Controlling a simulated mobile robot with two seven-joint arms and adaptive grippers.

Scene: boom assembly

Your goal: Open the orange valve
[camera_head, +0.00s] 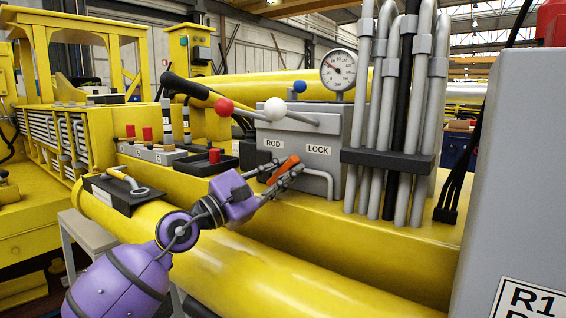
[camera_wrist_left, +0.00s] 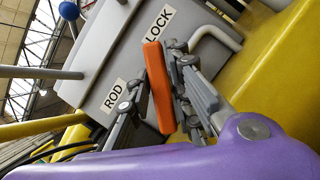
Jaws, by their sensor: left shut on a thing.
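The orange valve (camera_head: 285,169) is a flat bar-shaped handle on the front of a grey box (camera_head: 314,139), below and between the ROD label (camera_head: 273,143) and the LOCK label (camera_head: 318,150). In the head view it slants up to the right. My left gripper (camera_head: 281,174) is shut on the handle, with a finger on either side. In the left wrist view the orange handle (camera_wrist_left: 158,86) stands nearly upright between the grey fingers (camera_wrist_left: 168,96). The handle's mount is hidden behind the fingers. My right gripper is out of view.
Levers with red (camera_head: 223,106), white (camera_head: 275,109) and blue (camera_head: 299,86) knobs stick out near the box top. A gauge (camera_head: 339,70) stands above it. Grey pipes (camera_head: 397,125) rise on the right. A yellow cylinder (camera_head: 250,270) runs below my left arm.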

